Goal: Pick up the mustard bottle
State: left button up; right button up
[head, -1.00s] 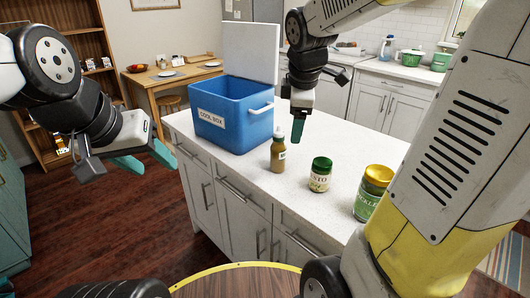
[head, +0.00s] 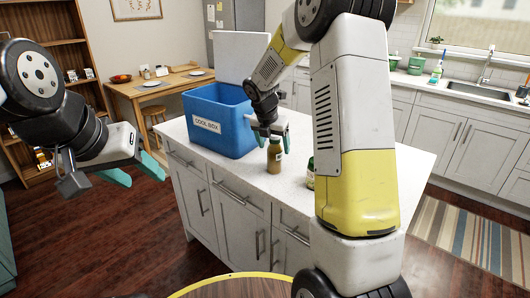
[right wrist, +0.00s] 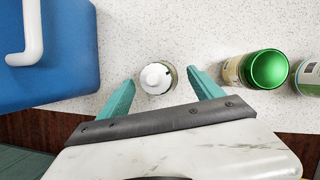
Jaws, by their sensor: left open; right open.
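The mustard bottle (head: 274,157), brownish-yellow with a pale label, stands upright on the white island counter, just right of the cool box. In the right wrist view its white cap (right wrist: 156,78) shows from above, between the two teal fingers. My right gripper (head: 272,138) is open over the bottle, with its fingers (right wrist: 160,95) on either side of it and a gap to each. My left gripper (head: 142,172) is open and empty, out over the floor at the left, away from the counter.
The blue cool box (head: 222,135) stands close left of the bottle, lid raised. A green-lidded jar (head: 310,172) stands to the right, mostly hidden by my right arm; it shows in the right wrist view (right wrist: 268,70) beside another jar (right wrist: 307,76). The counter's front edge is near.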

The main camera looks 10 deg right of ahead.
jog(key=shift+x, duration=1.15)
grip_shut()
jog(key=shift+w, duration=0.1)
jog(key=shift+r, duration=0.15)
